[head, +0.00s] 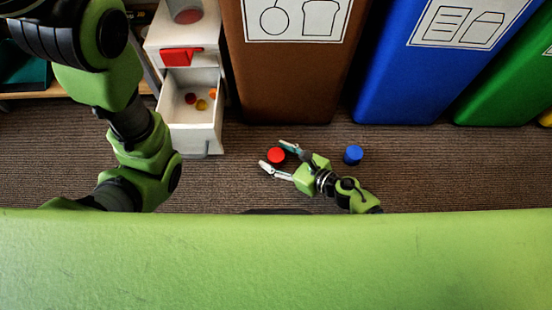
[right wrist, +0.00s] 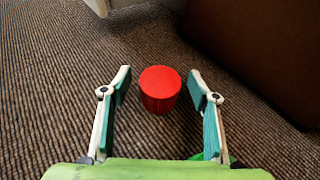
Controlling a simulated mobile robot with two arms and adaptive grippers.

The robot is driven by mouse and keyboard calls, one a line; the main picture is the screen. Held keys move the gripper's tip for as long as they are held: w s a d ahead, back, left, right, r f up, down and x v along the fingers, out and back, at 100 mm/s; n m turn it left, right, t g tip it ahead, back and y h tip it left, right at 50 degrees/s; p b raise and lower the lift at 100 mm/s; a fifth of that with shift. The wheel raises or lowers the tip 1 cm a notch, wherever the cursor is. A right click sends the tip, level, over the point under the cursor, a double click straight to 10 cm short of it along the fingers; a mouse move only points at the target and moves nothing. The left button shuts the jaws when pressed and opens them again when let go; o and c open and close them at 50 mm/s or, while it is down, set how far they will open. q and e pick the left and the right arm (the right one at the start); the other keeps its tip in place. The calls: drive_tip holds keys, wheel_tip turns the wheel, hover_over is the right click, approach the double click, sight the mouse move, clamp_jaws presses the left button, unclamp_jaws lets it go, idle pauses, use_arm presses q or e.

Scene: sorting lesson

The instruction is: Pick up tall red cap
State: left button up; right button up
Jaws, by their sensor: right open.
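The tall red cap (head: 276,156) stands on the brown carpet in front of the brown bin. In the right wrist view the red cap (right wrist: 160,88) is upright between the tips of my right gripper's fingers, with a gap on each side. My right gripper (head: 275,158) is open, low over the carpet, its fingers on either side of the cap. It also shows in the right wrist view (right wrist: 160,90). My left arm comes in at the left of the head view, but its gripper does not show.
A blue cap (head: 353,155) stands on the carpet right of my right gripper. An open white drawer (head: 199,138) with several small caps is at left. A brown bin (head: 290,85), a blue bin (head: 405,85) and a green bin (head: 505,90) line the back.

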drive_tip(key=shift+w+a+f, duration=0.1)
drive_tip(key=shift+w+a, duration=0.1)
drive_tip(key=c, duration=0.8)
drive_tip(key=shift+c, duration=0.3)
